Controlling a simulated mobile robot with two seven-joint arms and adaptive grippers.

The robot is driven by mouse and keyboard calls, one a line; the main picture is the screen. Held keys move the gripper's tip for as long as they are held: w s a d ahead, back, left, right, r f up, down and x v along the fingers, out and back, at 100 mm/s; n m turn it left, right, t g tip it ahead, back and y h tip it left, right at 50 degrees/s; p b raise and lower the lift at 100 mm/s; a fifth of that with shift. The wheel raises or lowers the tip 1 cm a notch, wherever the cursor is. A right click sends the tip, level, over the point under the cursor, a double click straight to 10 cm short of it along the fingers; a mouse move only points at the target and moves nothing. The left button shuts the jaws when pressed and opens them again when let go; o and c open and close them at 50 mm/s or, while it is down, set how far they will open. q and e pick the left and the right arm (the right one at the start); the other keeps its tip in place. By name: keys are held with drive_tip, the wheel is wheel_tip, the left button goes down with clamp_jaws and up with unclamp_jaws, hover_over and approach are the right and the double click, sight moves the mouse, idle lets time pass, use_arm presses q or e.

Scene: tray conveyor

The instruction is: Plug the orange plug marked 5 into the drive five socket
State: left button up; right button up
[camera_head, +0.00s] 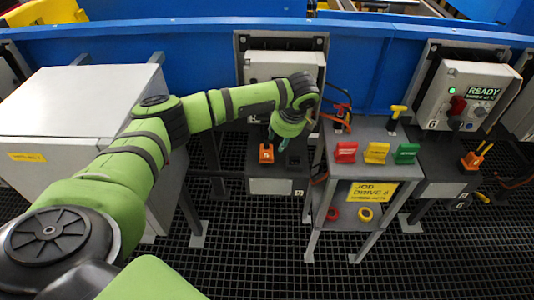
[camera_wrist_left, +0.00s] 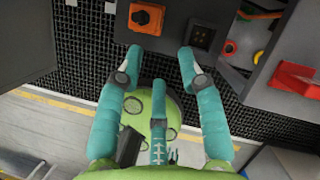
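The drive five station is likely the middle cabinet (camera_head: 285,68). On its ledge sit an orange square fitting (camera_head: 266,153) and, to its right, a dark square socket (camera_head: 293,158). In the left wrist view, the orange fitting (camera_wrist_left: 147,17) has a dark round centre, and the socket (camera_wrist_left: 201,36) looks empty. My left gripper (camera_head: 271,132) hangs just above the ledge. Its teal fingers (camera_wrist_left: 160,60) are spread, with nothing between them. My right gripper is out of view.
The grey stand (camera_head: 368,132) right of the ledge carries red, yellow and green blocks and a yellow T-handle (camera_head: 397,112). A yellow job sign (camera_head: 372,192) hangs below. Another station marked READY (camera_head: 465,98) stands right. A grey cabinet (camera_head: 75,105) stands left.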

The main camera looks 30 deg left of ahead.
use_arm(q)
wheel_tip(320, 180, up, 3)
drive_tip(key=a, duration=0.2)
hover_over(268, 149)
drive_tip(key=shift+m+y, duration=0.3)
drive_tip(key=shift+m, duration=0.1)
wheel_tip(268, 149, down, 6)
drive_tip(key=shift+a+f, duration=0.1)
drive_tip(key=shift+f, duration=0.1)
clamp_jaws()
